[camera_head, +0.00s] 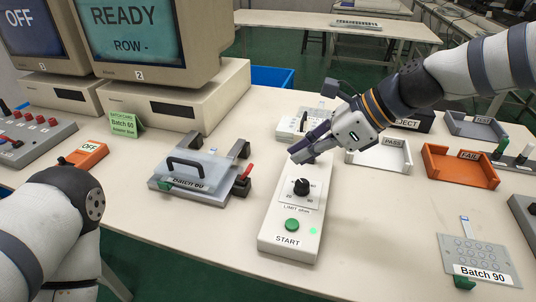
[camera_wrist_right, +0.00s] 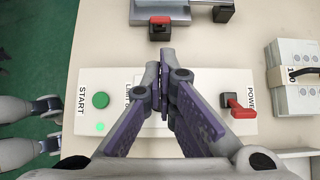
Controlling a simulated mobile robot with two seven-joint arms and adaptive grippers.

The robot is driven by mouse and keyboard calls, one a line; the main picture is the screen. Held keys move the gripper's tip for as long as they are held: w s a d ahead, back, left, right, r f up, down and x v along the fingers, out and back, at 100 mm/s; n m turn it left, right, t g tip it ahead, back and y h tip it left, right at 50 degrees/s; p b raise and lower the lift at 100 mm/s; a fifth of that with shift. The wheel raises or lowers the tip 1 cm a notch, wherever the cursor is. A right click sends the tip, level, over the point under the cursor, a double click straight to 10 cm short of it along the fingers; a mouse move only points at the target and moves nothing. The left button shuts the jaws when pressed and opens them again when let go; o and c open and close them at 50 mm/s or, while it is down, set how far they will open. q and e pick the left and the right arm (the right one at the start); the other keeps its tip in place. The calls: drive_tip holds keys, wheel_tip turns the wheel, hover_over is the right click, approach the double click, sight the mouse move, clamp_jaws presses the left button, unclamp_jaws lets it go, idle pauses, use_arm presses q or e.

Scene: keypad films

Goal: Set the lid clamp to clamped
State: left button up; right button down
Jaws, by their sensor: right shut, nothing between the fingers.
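The test fixture has a translucent grey lid (camera_head: 198,170) with a black handle, lying down over a film labelled Batch 60. The lid clamp (camera_head: 246,172) is a red-tipped lever on a black block at the fixture's right side. Its lever points up at a tilt. The clamp also shows at the top of the right wrist view (camera_wrist_right: 160,27). My right gripper (camera_head: 302,154) is shut and empty, above the white START box (camera_head: 290,225), to the right of the clamp and apart from it. My left arm shows at the lower left, its gripper out of view.
The START box has a dial, a green button (camera_wrist_right: 101,100) and a red POWER lever (camera_wrist_right: 238,106). PASS (camera_head: 380,152) and FAIL (camera_head: 460,166) trays stand right. A Batch 90 film (camera_head: 478,255) lies front right.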

sight(246, 173)
drive_tip(key=shift+s+r, duration=0.1)
use_arm(q)
drive_tip(key=shift+s, duration=0.3)
use_arm(e)
drive_tip(key=shift+s, duration=0.25)
drive_tip(key=b+x, duration=0.1)
drive_tip(key=x, duration=0.7)
drive_tip(key=shift+a+f, duration=0.2)
drive_tip(key=shift+f, duration=0.2)
drive_tip(key=shift+w+a+f+b, duration=0.2)
drive_tip(key=shift+a+f+b, duration=0.1)
drive_tip(key=shift+a+f, duration=0.15)
use_arm(q)
drive_tip(key=shift+s+f+g, duration=0.3)
drive_tip(key=shift+s+f, duration=0.45)
drive_tip(key=shift+f, duration=0.15)
use_arm(e)
drive_tip(key=shift+r, duration=0.1)
use_arm(q)
drive_tip(key=shift+s, duration=0.15)
use_arm(e)
drive_tip(key=shift+w, duration=0.15)
